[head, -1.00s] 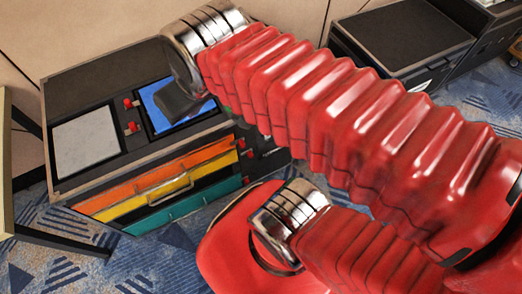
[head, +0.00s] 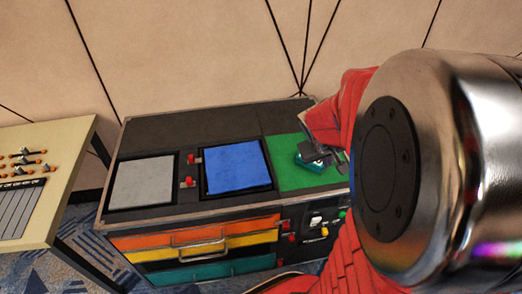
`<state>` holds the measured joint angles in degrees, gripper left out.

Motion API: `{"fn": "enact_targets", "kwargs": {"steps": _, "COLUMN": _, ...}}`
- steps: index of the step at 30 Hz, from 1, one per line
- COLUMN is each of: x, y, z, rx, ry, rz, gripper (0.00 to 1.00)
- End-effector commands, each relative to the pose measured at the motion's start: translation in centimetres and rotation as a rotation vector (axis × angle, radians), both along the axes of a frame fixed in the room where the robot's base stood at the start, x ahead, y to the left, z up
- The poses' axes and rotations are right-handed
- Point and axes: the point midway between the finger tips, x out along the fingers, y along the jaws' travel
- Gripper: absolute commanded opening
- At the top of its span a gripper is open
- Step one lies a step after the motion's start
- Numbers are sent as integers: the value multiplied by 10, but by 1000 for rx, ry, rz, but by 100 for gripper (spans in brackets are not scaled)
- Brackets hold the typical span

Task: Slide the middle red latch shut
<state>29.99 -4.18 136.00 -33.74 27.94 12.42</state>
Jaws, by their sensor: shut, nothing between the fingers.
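Small red latches sit at the right end of the stacked drawers on the cabinet front. The middle red latch (head: 292,238) is by the yellow drawer (head: 250,241), a little right of the upper red latch (head: 284,226). A lower latch is hard to make out. My gripper (head: 326,158) is shut and empty, above the green panel at the cabinet's right, up and to the right of the latches and apart from them. My arm hides the cabinet's right end.
A teal piece with a white top (head: 316,164) is on the green panel (head: 290,178), close by my gripper; contact is unclear. Two red knobs (head: 190,182) stand between the grey panel (head: 142,182) and the blue panel (head: 235,167). A cream console (head: 50,225) stands at left.

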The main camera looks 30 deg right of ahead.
Motion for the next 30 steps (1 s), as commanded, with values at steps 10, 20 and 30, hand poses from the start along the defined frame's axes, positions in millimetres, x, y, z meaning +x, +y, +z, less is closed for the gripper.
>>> {"fn": "enact_targets", "kwargs": {"steps": 10, "x": -29, "y": -84, "z": -82, "rx": 8, "ry": 81, "rz": -44, "gripper": 0}}
{"fn": "enact_targets", "kwargs": {"steps": 20, "x": -77, "y": -135, "z": -174, "rx": 83, "ry": 126, "rz": -57, "gripper": 0}}
{"fn": "enact_targets", "kwargs": {"steps": 30, "x": -107, "y": -146, "z": -272, "rx": 229, "ry": 40, "rz": -3, "gripper": 0}}
